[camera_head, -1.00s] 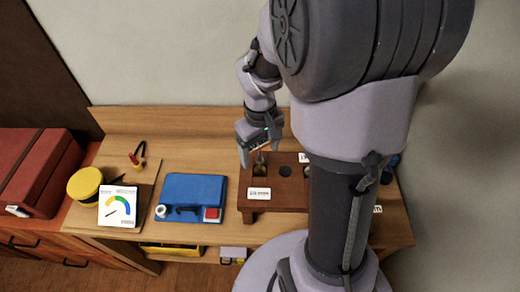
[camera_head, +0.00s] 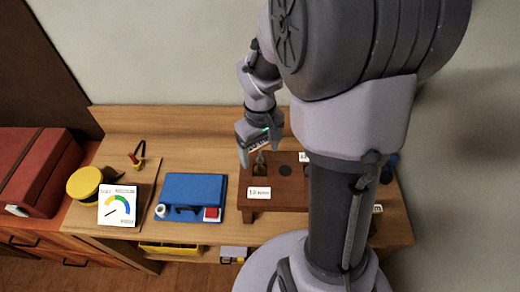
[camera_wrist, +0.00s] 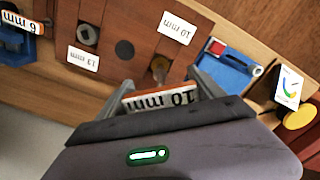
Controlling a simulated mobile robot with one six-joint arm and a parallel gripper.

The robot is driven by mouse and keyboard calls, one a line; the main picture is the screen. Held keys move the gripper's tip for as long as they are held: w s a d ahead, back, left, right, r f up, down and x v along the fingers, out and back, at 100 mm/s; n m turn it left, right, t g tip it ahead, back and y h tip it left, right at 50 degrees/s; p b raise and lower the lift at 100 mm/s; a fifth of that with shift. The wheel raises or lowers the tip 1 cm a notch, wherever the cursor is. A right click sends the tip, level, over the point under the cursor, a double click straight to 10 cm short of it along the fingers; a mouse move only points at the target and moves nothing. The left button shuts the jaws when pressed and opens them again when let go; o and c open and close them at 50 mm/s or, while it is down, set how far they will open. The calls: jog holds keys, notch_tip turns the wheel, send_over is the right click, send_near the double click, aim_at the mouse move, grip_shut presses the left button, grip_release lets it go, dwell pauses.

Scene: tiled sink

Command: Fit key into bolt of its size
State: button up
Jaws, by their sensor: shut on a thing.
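My gripper (camera_head: 259,150) is shut on a key whose orange-edged white tag reads 10 mm; the key (camera_wrist: 160,98) lies between the two fingers in the wrist view. The brown wooden bolt block (camera_head: 295,199) is below. A brass-coloured bolt (camera_wrist: 160,66) sits in its recess just beyond the fingertips, near the 10 mm label (camera_wrist: 177,27). I cannot tell whether the key's tip touches or enters it. A grey bolt (camera_wrist: 88,34) sits near the 13 mm label (camera_wrist: 83,59). A key tagged 6 mm (camera_wrist: 20,20) is in a blue holder at the left of the wrist view.
Further left are a white gauge card (camera_head: 117,206) and a yellow round object (camera_head: 84,183). A red case (camera_head: 35,170) stands at far left. My arm hides the block's right part.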

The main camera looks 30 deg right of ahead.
jog(key=shift+f+b, duration=1.1)
jog(key=shift+f, duration=0.35)
jog(key=o, duration=1.4)
jog(key=shift+o, duration=0.2)
notch_tip(320, 180, up, 18)
jog(key=p, duration=0.5)
jog(key=shift+f, duration=0.25)
jog(key=s+a+f+m+t+y+b, duration=0.2)
jog(key=s+a+f+m+t+b, duration=0.3)
jog(key=s+a+f+b, duration=0.6)
jog(key=a+b, duration=0.3)
jog(key=b, duration=0.2)
jog(key=shift+a+f+t, duration=0.25)
jog(key=shift+f+t, duration=0.05)
jog(key=shift+t, duration=0.1)
